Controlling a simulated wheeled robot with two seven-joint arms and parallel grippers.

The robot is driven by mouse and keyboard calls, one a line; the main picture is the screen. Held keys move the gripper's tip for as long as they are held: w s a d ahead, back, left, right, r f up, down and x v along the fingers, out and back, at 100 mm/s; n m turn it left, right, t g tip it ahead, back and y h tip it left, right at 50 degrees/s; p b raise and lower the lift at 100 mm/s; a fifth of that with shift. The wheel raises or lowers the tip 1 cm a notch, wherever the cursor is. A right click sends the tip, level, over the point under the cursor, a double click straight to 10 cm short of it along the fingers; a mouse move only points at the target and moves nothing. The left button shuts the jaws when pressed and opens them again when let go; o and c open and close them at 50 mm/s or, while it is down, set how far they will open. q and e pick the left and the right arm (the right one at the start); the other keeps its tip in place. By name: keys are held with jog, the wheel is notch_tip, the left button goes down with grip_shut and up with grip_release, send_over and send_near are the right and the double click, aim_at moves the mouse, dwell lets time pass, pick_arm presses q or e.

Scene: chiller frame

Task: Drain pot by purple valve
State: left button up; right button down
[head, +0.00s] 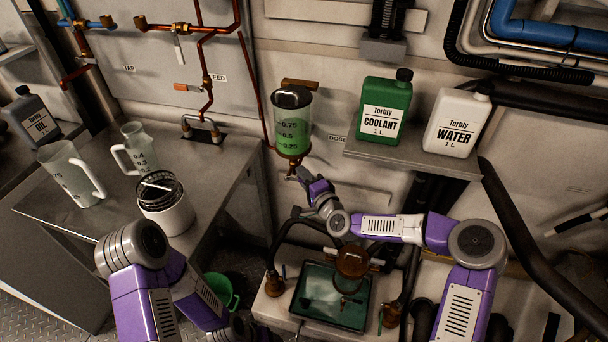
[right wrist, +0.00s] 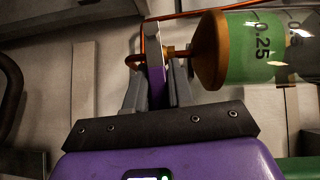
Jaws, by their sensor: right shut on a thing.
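The pot (head: 291,112) is a clear cylinder with a brown base and a dark top handle, fixed upright on the wall. My right gripper (head: 305,178) is just below the pot, shut on that lever, one finger on each side (right wrist: 154,85). In the head view my gripper largely hides the lever. My left arm shows at lower left; its gripper is not in view.
A shelf (head: 420,160) right of the pot holds a green coolant jug (head: 385,112) and a white water jug (head: 457,124). Below are a brown-capped vessel (head: 352,262) and a dark tray (head: 320,312). The left bench (head: 110,215) holds measuring jugs (head: 70,172) and a white container (head: 168,215).

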jog(key=r+n+g+h+p, duration=0.1)
jog(key=p, duration=0.2)
jog(key=r+n+g+h+p, duration=0.1)
jog(key=p, duration=0.2)
jog(key=shift+w+a+r+n+p, duration=0.1)
jog(key=shift+a+r+n+p, duration=0.1)
jog(key=shift+a+n+p, duration=0.1)
jog(key=shift+a+n+g+h+p, duration=0.15)
jog(key=shift+n+g+h+p, duration=0.3)
jog(key=shift+p, duration=0.75)
jog(key=c, duration=1.1)
grip_release()
jog(key=shift+o, duration=0.2)
jog(key=shift+f, duration=0.1)
